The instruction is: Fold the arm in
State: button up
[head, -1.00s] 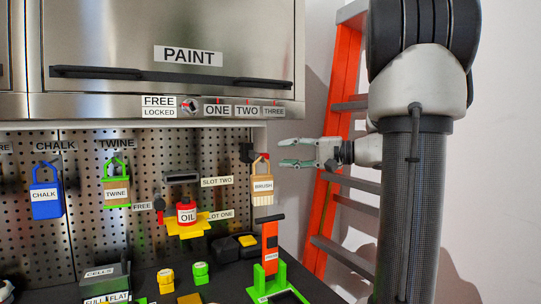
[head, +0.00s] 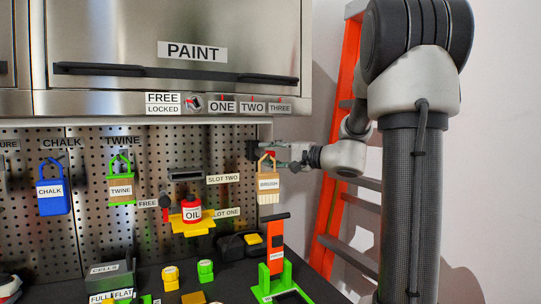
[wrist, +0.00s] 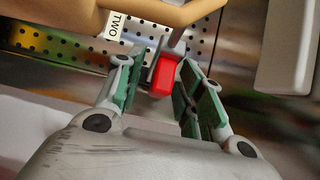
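My gripper (head: 284,155) is held out to the left of my upright arm, at the right edge of the pegboard, close to the top of the hanging brush (head: 268,184). In the wrist view the two green-padded fingers of my gripper (wrist: 155,80) are apart, so it is open. A red block-like tip (wrist: 162,76) shows between or just beyond them; I cannot tell whether it is touched. A tan curved bar, likely the brush handle (wrist: 165,17), crosses the top of the wrist view. My arm is bent, not folded against itself.
The steel paint cabinet (head: 120,40) overhangs above left. An orange ladder (head: 345,100) stands behind my arm. The pegboard (head: 85,205) holds chalk (head: 53,190), twine (head: 120,188) and an oil can (head: 192,212). White wall at right is clear.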

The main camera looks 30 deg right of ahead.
grip_shut()
jog(key=shift+s+a+m+t+h, duration=0.1)
jog(key=shift+a+m+t+h, duration=0.55)
jog(key=shift+h, duration=0.45)
jog(key=shift+d, duration=0.15)
grip_release()
jog(key=v, duration=1.2)
